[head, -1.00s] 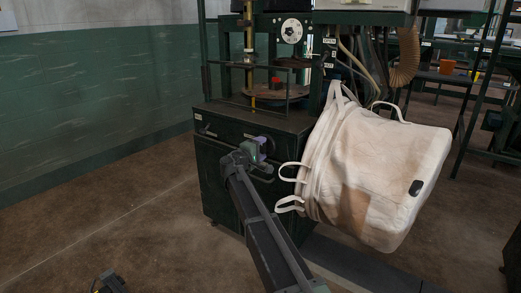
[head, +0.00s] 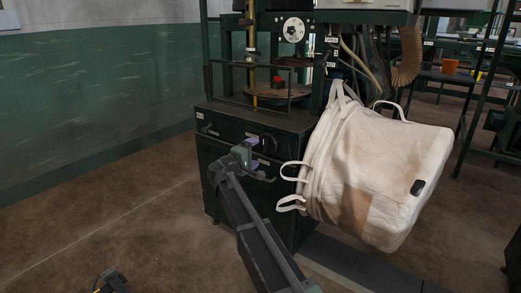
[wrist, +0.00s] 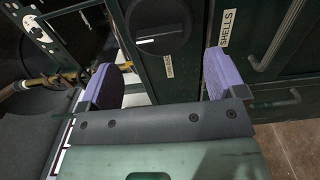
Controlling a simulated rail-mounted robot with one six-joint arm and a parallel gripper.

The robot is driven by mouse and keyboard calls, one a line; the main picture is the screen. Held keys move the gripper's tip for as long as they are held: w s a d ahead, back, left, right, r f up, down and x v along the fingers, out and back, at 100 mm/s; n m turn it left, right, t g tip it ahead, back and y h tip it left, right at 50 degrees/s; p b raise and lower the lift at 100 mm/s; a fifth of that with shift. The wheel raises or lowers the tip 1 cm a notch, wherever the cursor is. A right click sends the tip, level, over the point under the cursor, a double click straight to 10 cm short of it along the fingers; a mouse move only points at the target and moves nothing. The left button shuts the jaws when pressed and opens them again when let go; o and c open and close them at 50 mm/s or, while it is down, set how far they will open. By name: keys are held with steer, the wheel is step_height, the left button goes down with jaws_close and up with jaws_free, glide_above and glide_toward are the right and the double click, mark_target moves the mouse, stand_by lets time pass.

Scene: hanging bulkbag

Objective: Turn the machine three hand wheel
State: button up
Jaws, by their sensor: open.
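In the wrist view a black disc (wrist: 165,22), which looks like this wheel, shows beyond the fingers near the top edge. I see no contact with the wheel.
A large white bulk bag (head: 378,175) hangs tilted close to the right of my arm, its loops (head: 291,203) reaching toward it. A drawer labelled "SHELLS" (wrist: 262,50) has a bar handle.

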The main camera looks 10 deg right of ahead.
steer(key=v, duration=0.5)
